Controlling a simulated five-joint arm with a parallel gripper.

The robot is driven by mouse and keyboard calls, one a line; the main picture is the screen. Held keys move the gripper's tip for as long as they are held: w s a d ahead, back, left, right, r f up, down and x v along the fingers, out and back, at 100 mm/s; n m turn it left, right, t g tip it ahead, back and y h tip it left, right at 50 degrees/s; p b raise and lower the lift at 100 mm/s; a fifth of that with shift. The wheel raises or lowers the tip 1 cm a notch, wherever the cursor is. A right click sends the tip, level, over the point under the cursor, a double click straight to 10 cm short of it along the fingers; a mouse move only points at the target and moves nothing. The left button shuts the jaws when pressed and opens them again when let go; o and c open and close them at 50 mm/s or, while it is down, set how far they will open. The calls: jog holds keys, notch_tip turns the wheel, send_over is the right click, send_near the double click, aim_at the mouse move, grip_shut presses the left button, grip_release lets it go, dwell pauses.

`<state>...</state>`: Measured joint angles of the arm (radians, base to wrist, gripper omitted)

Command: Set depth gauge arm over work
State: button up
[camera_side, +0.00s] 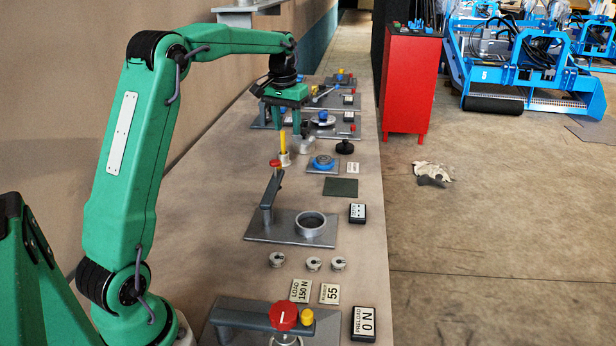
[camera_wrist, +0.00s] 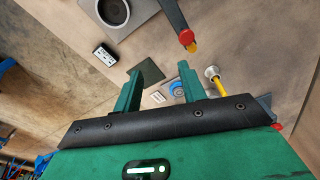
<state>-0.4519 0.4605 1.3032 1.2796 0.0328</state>
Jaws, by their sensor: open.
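The gauge arm (camera_side: 268,198) is a grey bar on a post at the left of a grey base plate (camera_side: 260,232). It points away along the bench, beside and apart from the ring-shaped work (camera_side: 311,224) on the same plate. In the wrist view the arm (camera_wrist: 172,14) ends in a red and yellow tip; the ring (camera_wrist: 113,10) is to its left. My gripper (camera_side: 292,127) is open and empty above the bench, farther along than the arm. In the wrist view its fingers (camera_wrist: 163,68) show apart, with the arm's tip beyond them.
A yellow rod (camera_side: 283,143) stands in a pale holder near my gripper. A blue knob (camera_side: 322,161), dark green mat (camera_side: 341,187) and black labelled block (camera_side: 357,213) lie on the right. Several small metal pieces (camera_side: 313,264) and a red-knobbed fixture (camera_side: 283,317) are in front.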

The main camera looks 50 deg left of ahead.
jog(key=shift+n+g+h, duration=0.3)
jog(key=shift+n+g, duration=0.2)
jog(key=shift+n, duration=0.1)
jog(key=a+f, duration=0.2)
jog(key=w+a+f, duration=0.1)
jog(key=a+f, duration=0.1)
jog(key=a, duration=0.1)
jog(key=w+a+f, duration=0.1)
jog(key=a+f, duration=0.1)
jog(key=a, duration=0.1)
jog(key=shift+a+f, duration=0.25)
jog(key=shift+f, duration=0.15)
jog(key=shift+f, duration=0.1)
jog(key=shift+f, duration=3.85)
jog(key=shift+c, duration=0.2)
grip_shut()
